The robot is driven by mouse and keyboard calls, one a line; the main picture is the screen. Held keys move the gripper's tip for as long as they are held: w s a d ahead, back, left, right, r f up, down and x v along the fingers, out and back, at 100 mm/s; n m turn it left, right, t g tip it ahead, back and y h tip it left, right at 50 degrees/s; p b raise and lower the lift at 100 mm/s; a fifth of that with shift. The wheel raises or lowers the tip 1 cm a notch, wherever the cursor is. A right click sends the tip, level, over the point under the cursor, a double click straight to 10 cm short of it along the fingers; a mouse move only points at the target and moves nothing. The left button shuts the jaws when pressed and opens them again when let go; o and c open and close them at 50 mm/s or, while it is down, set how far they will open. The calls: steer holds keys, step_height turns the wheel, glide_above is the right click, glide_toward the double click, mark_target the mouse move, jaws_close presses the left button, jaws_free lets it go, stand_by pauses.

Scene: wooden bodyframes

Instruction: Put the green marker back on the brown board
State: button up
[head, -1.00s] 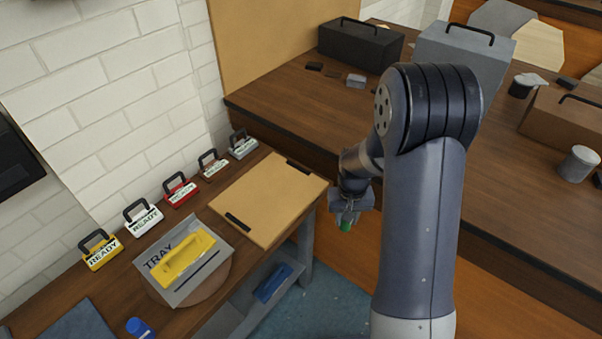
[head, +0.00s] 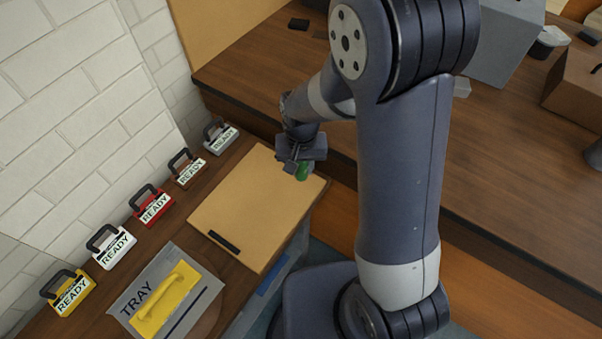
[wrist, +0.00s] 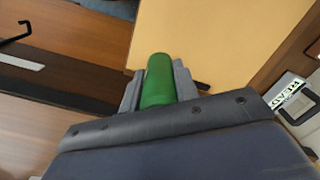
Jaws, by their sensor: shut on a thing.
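The green marker (head: 304,172) is held in my gripper (head: 294,167). In the wrist view the green marker (wrist: 158,82) sits between the two grey fingers of my gripper (wrist: 157,88), which are shut on it. The tan-brown board (head: 246,205) lies flat on the wooden workbench, with a black strip near its front edge. My gripper is over the far right end of the board in the head view. The board (wrist: 215,40) also shows beyond the marker in the wrist view. I cannot tell the exact height of the marker over the board.
A grey tray labelled TRAY (head: 135,297) with a yellow handled tool (head: 167,300) stands at the front left. Several READY tags with black handles, one red (head: 152,207), line the wall side. A higher wooden counter (head: 500,190) is to the right.

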mark_target(301, 178)
steer(key=shift+f, duration=2.65)
steer(key=shift+f, duration=0.2)
steer(key=o, duration=1)
steer(key=shift+r, duration=0.15)
step_height(301, 178, up, 12)
steer(key=shift+r, duration=0.1)
